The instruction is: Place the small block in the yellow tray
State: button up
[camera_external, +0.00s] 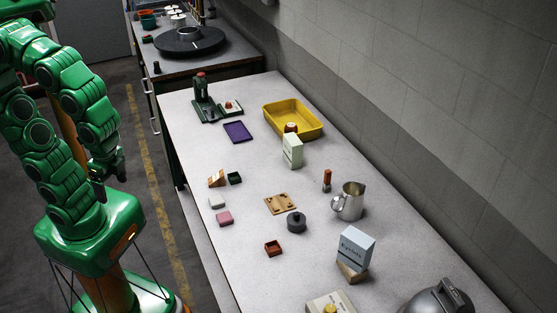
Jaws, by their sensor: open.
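The yellow tray (306,117) lies at the far side of the table, close to the wall. A reddish-brown object (291,128) shows at its near edge, just behind a pale box; I cannot tell whether it is inside the tray. Several small pieces could be the small block: a pink block (224,218), a whitish block (216,202) and a wooden piece (215,180), all near the table's left edge. I cannot tell which is meant. My gripper (102,190) is open, hanging left of the table, well away from these pieces and the tray.
The pale upright box (292,151) stands in front of the tray. A purple mat (237,132) and a green press (203,101) are left of it. A metal pitcher (349,202), dark round pot (296,222) and blue-grey box (355,249) stand nearer. The table's middle has bare patches.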

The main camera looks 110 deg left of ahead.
jog(key=s, duration=0.2)
jog(key=s+d, duration=0.1)
jog(key=shift+s+f, duration=0.2)
jog(key=shift+f, duration=0.1)
